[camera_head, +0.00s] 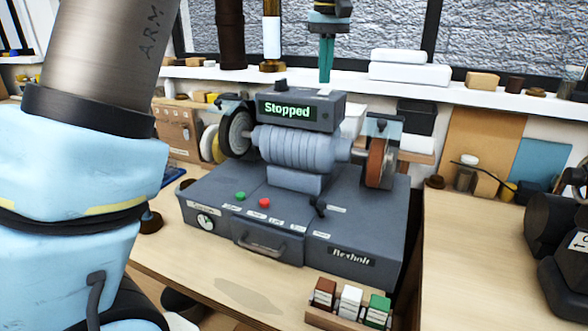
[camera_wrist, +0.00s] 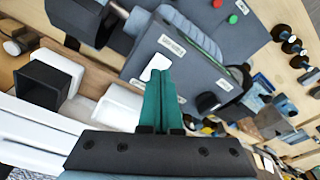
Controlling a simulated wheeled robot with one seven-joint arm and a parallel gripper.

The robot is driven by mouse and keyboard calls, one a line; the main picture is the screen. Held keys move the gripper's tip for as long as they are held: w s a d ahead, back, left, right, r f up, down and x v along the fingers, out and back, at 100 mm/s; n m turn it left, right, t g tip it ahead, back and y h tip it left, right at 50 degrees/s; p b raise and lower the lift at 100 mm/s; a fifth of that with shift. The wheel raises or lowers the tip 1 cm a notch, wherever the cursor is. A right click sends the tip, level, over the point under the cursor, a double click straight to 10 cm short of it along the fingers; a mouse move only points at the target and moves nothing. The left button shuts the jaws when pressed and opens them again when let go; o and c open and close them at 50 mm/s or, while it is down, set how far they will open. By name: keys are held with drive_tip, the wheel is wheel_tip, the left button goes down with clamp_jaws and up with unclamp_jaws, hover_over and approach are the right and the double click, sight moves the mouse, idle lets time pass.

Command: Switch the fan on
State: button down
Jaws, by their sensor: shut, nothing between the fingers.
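My gripper (camera_head: 326,78) hangs with its green fingers pointing down, behind and above the grey bench machine (camera_head: 300,215). In the wrist view the closed fingers (camera_wrist: 160,75) hold nothing, and their tips overlap a small white piece on the machine's dark surface. I cannot tell whether they touch it. A black knob (camera_wrist: 207,102) and small white labels, too blurred to read, are near the tips. The machine's screen (camera_head: 287,110) reads "Stopped". A green button (camera_head: 240,196) and a red button (camera_head: 264,203) sit on its front top. No part is clearly identifiable as the fan or its switch.
A tray (camera_head: 337,319) of small coloured blocks is at the front. A white shelf (camera_head: 390,88) with boxes runs behind. The right tabletop (camera_head: 470,260) is largely clear.

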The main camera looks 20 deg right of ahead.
drive_tip(key=shift+r+p, duration=1.2)
drive_tip(key=shift+r, duration=0.4)
wheel_tip(320, 180, up, 2)
drive_tip(key=shift+r+p, duration=0.1)
drive_tip(key=shift+p, duration=0.3)
